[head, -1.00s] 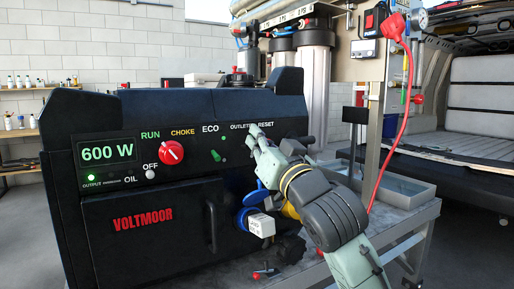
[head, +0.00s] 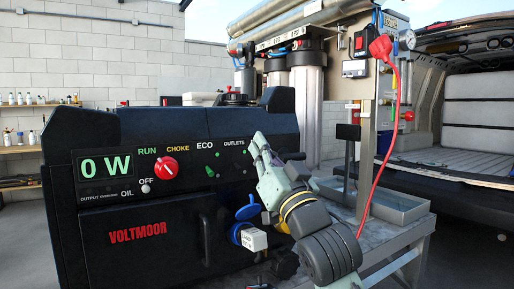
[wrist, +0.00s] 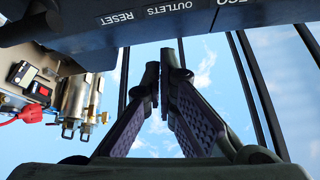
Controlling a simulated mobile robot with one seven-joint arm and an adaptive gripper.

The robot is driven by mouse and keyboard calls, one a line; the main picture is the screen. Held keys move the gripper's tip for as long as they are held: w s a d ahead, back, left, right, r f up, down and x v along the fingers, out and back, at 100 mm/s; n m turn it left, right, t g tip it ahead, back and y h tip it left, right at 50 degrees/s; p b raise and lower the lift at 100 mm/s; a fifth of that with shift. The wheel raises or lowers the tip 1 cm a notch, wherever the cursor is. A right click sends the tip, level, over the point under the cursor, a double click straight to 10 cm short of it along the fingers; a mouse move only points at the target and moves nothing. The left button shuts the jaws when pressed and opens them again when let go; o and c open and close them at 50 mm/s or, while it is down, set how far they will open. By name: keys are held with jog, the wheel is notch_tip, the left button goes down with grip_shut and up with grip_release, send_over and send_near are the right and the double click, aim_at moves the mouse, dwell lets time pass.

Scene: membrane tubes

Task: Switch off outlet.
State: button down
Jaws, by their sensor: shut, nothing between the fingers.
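The black VOLTMOOR generator (head: 76,222) stands on the left, and its display (head: 105,167) reads 0 W. The OUTLETS label (head: 238,140) is at the right end of its panel, with small marks below it. My gripper (head: 257,147) is shut and empty, its tips by the panel just right of that label, hiding the RESET area. In the wrist view the fingers (wrist: 160,72) point up towards the panel edge, where the OUTLETS and RESET labels (wrist: 150,13) show.
The red RUN/CHOKE knob (head: 165,169) and green ECO switch (head: 209,170) lie left of my gripper. A red plug and cable (head: 383,55) hang on the right stand. A grey tray (head: 395,205) lies on the cart behind my arm.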

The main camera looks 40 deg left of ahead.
jog(key=s+d+f+b, duration=0.1)
jog(key=s+d+f, duration=0.1)
jog(key=d+f, duration=0.3)
jog(key=shift+s+f+b, duration=0.2)
jog(key=shift+f+b, duration=0.1)
jog(key=shift+f, duration=0.05)
